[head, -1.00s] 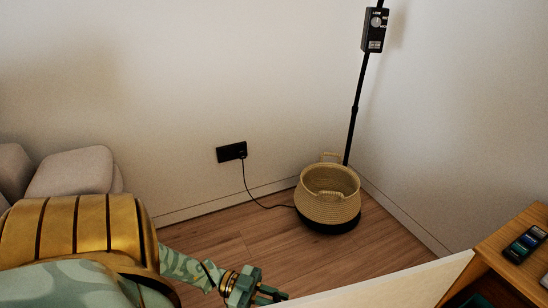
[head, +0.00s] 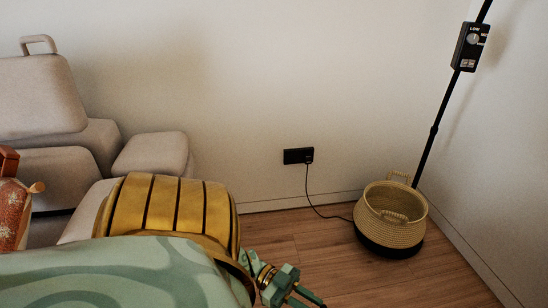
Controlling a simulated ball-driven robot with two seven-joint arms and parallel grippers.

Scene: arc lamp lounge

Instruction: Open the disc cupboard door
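The disc cupboard and its door are out of view at this moment. My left gripper (head: 307,298) is at the bottom edge of the head view, right of centre, over the wood floor. Its two green fingers point down and right with a gap between them, and nothing shows between them. The finger ends are partly cut off by the picture's edge. My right gripper is not in view.
A woven basket (head: 393,212) with a dark base stands on the floor by the corner, at the foot of a black lamp pole (head: 447,105) with a control box (head: 468,47). A cord runs from the wall socket (head: 298,156) to the basket. A beige sofa (head: 60,130) stands at left.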

